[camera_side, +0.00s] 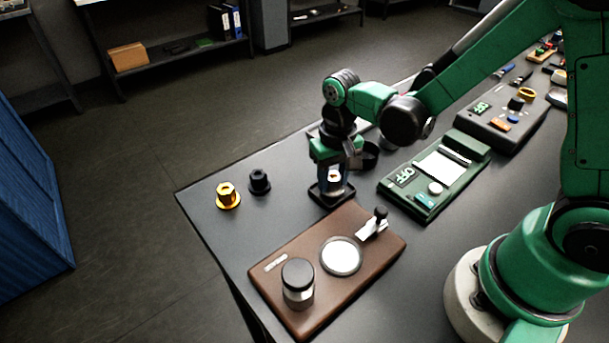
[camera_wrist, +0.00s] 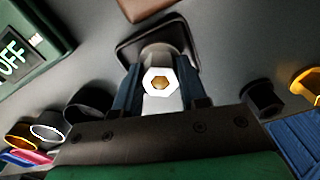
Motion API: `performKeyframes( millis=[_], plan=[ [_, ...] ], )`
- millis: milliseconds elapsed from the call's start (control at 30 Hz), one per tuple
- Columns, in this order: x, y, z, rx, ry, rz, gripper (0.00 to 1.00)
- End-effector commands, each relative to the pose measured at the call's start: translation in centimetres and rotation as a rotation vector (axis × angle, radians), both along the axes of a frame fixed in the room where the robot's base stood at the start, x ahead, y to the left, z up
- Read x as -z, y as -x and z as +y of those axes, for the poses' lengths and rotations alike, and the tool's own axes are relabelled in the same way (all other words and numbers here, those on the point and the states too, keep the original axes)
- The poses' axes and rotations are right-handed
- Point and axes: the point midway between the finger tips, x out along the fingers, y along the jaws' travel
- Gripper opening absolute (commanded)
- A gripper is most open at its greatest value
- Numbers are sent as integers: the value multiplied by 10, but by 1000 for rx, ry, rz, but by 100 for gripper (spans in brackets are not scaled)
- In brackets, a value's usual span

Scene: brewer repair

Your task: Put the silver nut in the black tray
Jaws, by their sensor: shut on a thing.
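The silver nut (camera_wrist: 160,82) shows its bright hexagonal face and amber-toned hole in the wrist view, between the blue fingers of my gripper (camera_wrist: 160,90). My gripper (camera_side: 334,178) is shut on it and points down. The small square black tray (camera_side: 323,198) lies on the table right below the gripper; its rim also shows around the nut in the wrist view (camera_wrist: 127,50). The nut is over the tray. I cannot tell whether it touches the tray floor. The fingers hide part of the nut and tray.
A gold nut (camera_side: 228,196) and a black nut (camera_side: 259,183) stand to the left. A brown board (camera_side: 315,293) with a jar (camera_side: 297,284) and a white disc (camera_side: 341,256) lies in front. A green device (camera_side: 432,180) marked OFF is to the right, near a dark round container (camera_side: 371,155).

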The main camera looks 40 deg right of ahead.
Motion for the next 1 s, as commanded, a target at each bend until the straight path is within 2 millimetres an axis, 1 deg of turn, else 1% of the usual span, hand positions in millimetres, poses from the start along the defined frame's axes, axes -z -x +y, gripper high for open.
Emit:
performKeyframes(
  millis=[400,433,467,500,533,733,833,933,1000],
  plan=[
    [5,0,0,0,0,0,0],
    [5,0,0,0,0,0,46],
    [5,0,0,0,0,0,54],
    [5,0,0,0,0,0,66],
    [5,0,0,0,0,0,69],
    [4,0,0,-1,0,0,69],
    [1,0,0,-1,0,0,69],
    [-9,0,0,-1,0,0,69],
    [-19,0,0,0,0,0,69]
  ],
)
